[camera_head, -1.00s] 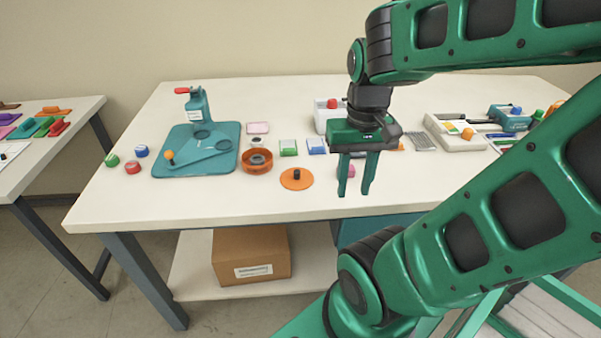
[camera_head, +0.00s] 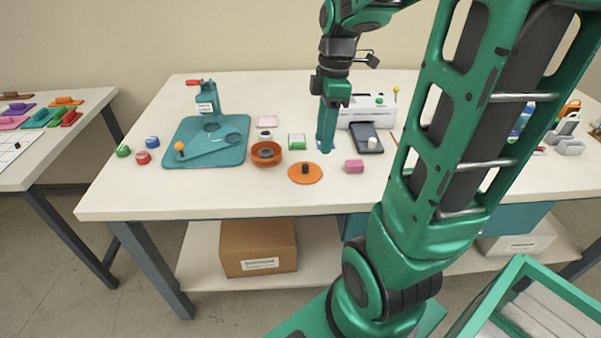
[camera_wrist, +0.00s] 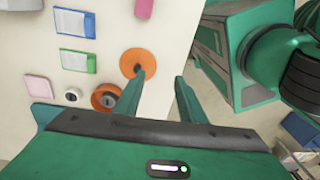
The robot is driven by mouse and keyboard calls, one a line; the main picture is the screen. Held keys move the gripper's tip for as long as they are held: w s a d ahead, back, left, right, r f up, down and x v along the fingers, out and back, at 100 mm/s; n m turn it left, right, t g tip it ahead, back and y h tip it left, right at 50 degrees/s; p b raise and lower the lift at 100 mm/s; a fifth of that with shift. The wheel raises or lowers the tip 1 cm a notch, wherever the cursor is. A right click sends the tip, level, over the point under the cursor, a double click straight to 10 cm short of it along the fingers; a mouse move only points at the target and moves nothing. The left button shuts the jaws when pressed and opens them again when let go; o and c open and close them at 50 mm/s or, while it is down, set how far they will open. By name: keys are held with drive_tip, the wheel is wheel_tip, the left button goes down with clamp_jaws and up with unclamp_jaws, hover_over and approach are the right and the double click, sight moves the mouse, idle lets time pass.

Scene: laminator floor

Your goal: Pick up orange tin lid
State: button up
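The orange tin lid (camera_head: 294,175), a flat disc with a black knob, lies on the white table near its front edge. It also shows in the wrist view (camera_wrist: 131,54), where the tip of the left finger overlaps its lower edge. My gripper (camera_head: 325,149) is above the table, behind and slightly right of the lid in the head view, fingers pointing down and seen edge-on. The wrist view shows the two fingers of my gripper (camera_wrist: 162,75) apart with nothing between them. The open orange tin (camera_head: 266,160) stands left of the lid.
A pink block (camera_head: 354,166) lies right of the lid, and a green-edged box (camera_head: 297,141) stands behind it. A teal press (camera_head: 205,140) is at the left. A white device (camera_head: 370,110) stands behind. The table's front strip is clear.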

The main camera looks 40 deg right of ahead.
sight(305, 169)
drive_tip(key=w+n, duration=0.6)
drive_tip(key=n, duration=0.2)
drive_tip(key=shift+y, duration=0.3)
drive_tip(key=f, duration=1.1)
drive_tip(key=shift+a+f, duration=0.3)
drive_tip(key=shift+a, duration=0.05)
clamp_jaws()
